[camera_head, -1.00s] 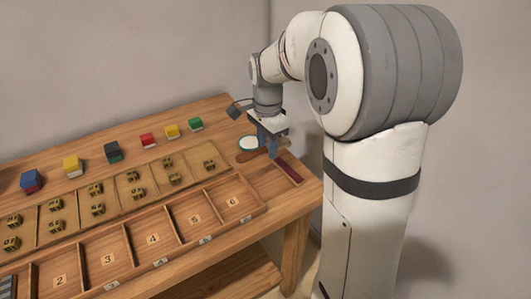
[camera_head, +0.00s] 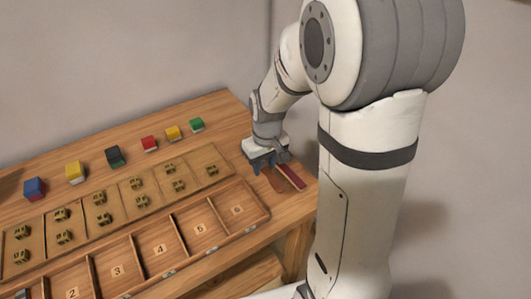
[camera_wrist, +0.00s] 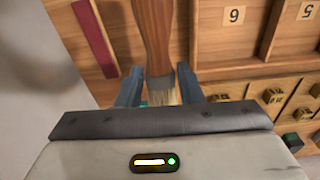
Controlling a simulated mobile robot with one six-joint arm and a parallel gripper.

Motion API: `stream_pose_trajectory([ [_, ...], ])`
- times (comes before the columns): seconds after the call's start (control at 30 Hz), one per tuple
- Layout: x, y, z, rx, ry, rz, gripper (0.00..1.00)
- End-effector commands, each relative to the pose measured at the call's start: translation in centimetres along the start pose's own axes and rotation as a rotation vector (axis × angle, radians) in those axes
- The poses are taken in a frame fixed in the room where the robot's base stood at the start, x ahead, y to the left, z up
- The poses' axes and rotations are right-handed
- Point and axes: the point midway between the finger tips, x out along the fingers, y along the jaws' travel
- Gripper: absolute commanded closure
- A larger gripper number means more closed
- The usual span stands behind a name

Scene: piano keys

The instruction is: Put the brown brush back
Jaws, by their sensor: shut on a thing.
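The brown brush (camera_wrist: 154,36) has a brown handle and pale bristles, and in the wrist view it passes between my fingers. My gripper (camera_wrist: 160,88) is shut on it near the bristle end. In the head view my gripper (camera_head: 264,168) is low over the right end of the table, and the brown handle (camera_head: 277,183) shows just in front of it. A dark red strip (camera_head: 291,177) lies beside the handle, to its right; it also shows in the wrist view (camera_wrist: 95,38). I cannot tell whether the brush touches the table.
A wooden tray of numbered compartments (camera_head: 270,217) runs along the table's front, left of my gripper. Behind it is a board with several small dark-yellow pieces (camera_head: 213,170). The table's right edge is close.

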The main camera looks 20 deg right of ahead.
Motion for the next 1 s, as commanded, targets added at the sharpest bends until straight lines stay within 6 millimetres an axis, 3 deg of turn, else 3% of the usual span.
stream_pose_trajectory([
  [0.27,0.9,-0.1,0.3,-0.043,0.001,0.000,0.93],
  [0.8,6.4,-0.1,0.7,-0.041,0.002,0.000,0.93],
  [1.0,6.9,-0.2,0.7,-0.041,0.002,0.000,0.93],
])
